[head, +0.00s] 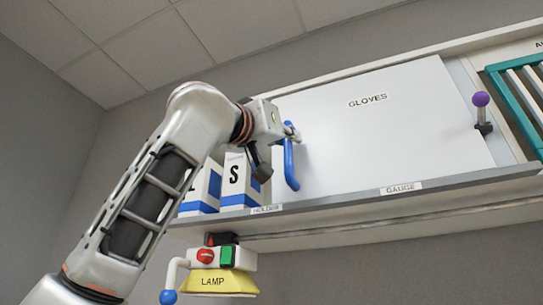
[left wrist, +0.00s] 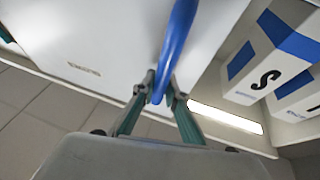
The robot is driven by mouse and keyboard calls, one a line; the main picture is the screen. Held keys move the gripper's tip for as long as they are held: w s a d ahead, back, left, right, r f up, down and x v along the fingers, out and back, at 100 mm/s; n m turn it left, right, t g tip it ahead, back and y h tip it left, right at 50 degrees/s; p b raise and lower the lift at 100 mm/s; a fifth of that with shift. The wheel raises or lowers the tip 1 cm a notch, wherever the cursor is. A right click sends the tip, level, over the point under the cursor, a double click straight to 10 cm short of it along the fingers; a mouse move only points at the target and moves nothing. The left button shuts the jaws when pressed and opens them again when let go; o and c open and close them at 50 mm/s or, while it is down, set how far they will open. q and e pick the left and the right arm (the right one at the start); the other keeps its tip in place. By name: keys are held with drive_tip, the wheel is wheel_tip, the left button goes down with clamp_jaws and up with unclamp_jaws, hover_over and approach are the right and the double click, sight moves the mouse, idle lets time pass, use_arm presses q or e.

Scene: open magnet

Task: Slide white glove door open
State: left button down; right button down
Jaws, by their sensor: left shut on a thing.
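The white door (head: 385,130) labelled GLOVES stands on the wall cabinet, with a blue handle (head: 290,165) near its left edge. My left gripper (head: 292,133) is at the upper part of this handle. In the left wrist view its fingers (left wrist: 158,98) are shut on the blue handle (left wrist: 178,40), and the white door (left wrist: 90,45) fills the upper left. To the left of the door the cabinet is open, and white-and-blue boxes (head: 236,180) show there, one marked S. My right gripper is not in view.
A purple-knobbed lever (head: 481,112) stands at the door's right side, beside a teal rack (head: 518,95). A ledge (head: 340,205) runs below the door. Under it hangs a yellow LAMP unit (head: 222,282) with red and green buttons.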

use_arm(q)
drive_tip(key=shift+s+d, duration=0.15)
drive_tip(key=shift+d, duration=0.1)
drive_tip(key=c, duration=2)
unclamp_jaws()
drive_tip(key=shift+d, duration=0.15)
drive_tip(key=shift+a, duration=0.2)
drive_tip(key=v, duration=1.2)
drive_tip(key=shift+d, duration=0.1)
